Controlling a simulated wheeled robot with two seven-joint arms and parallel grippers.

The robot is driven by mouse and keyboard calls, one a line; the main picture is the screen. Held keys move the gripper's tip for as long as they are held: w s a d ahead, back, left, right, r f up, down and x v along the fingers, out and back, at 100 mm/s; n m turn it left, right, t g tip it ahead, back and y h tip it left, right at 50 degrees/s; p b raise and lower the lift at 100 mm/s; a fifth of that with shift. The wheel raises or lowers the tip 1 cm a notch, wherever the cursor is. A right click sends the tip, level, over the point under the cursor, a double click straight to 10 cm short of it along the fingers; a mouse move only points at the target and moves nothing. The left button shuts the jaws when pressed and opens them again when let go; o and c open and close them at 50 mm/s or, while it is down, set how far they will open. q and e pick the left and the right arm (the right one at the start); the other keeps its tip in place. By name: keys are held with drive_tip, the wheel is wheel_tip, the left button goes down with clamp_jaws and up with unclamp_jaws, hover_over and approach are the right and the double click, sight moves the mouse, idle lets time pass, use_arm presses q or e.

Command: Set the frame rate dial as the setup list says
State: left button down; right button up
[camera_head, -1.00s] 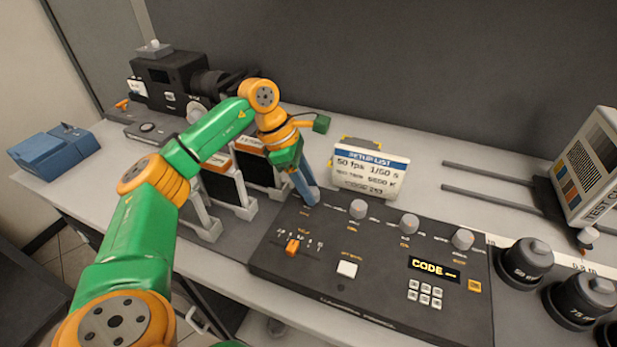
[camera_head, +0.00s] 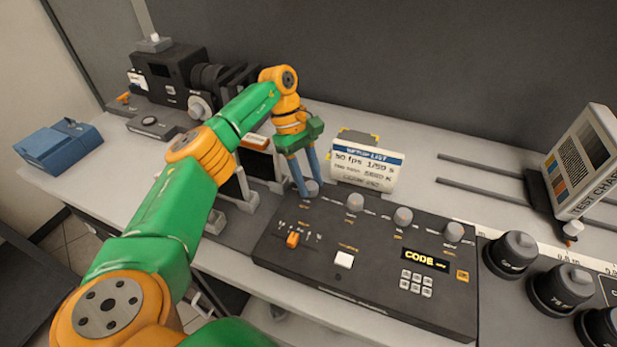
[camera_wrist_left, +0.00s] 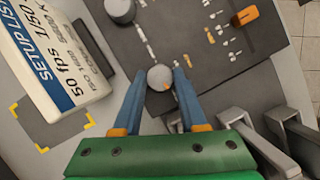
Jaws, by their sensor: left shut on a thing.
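The setup list card (camera_head: 368,168) stands behind the control panel (camera_head: 365,285) and reads 50 fps, 1/50 s, with smaller lines below. It also shows in the left wrist view (camera_wrist_left: 60,60). A row of grey dials runs along the panel's back edge. My left gripper (camera_head: 308,190) is shut on the leftmost dial (camera_wrist_left: 160,77), with one blue finger on each side of it. The dial has a small orange mark on its top. Its label is too small to read. My right gripper is not in view.
The other dials (camera_head: 403,216) stand to the right. An orange slider (camera_head: 292,240), a white button (camera_head: 344,260), a keypad (camera_head: 417,282) and a display reading CODE (camera_head: 426,259) are on the panel. Lenses (camera_head: 513,255) stand right, a camera (camera_head: 170,75) back left.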

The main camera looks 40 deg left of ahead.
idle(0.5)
use_arm(q)
drive_tip(key=shift+c, duration=2.3)
unclamp_jaws()
